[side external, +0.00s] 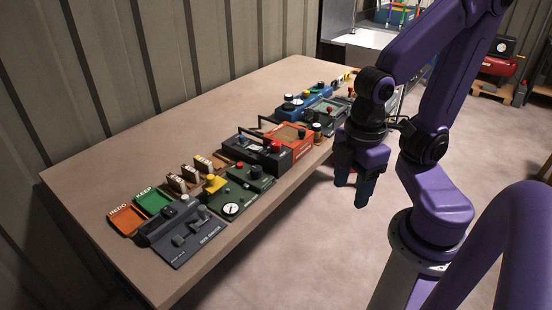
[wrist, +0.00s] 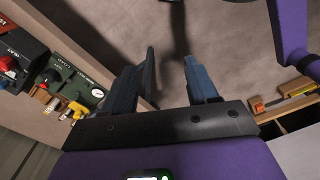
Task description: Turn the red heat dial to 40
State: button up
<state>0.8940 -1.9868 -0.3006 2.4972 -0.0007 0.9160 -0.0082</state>
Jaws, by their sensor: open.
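The red heat dial (side external: 276,144) sits on top of a dark box (side external: 257,156) with a carry handle, near the middle of the bench. In the wrist view the red dial (wrist: 8,66) shows at the left edge beside a "HEAT" label, partly cut off. Its scale and setting are too small to read. My gripper (side external: 353,188) points down, open and empty, to the right of the dark box and past the bench's front edge. In the wrist view my gripper's two fingers (wrist: 171,68) stand apart with only floor between them.
A green box with a gauge (side external: 245,188) stands left of the dark box, and an orange box (side external: 290,136) stands to its right. Blue equipment (side external: 308,102) lies farther along. Orange and green trays (side external: 151,202) are at the left. The bench's back strip (side external: 150,140) is clear.

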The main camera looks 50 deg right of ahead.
jog(key=w+r+n+h, duration=0.2)
jog(key=w+r+n, duration=0.1)
jog(key=w, duration=1.6)
jog(key=n+h, duration=0.2)
jog(key=h, duration=0.1)
send_over(275, 143)
jog(key=a, duration=0.7)
jog(key=x, duration=1.6)
jog(key=shift+s+d+f, duration=0.1)
jog(key=shift+s+f, duration=0.1)
jog(key=shift+s, duration=0.05)
jog(key=c, duration=1)
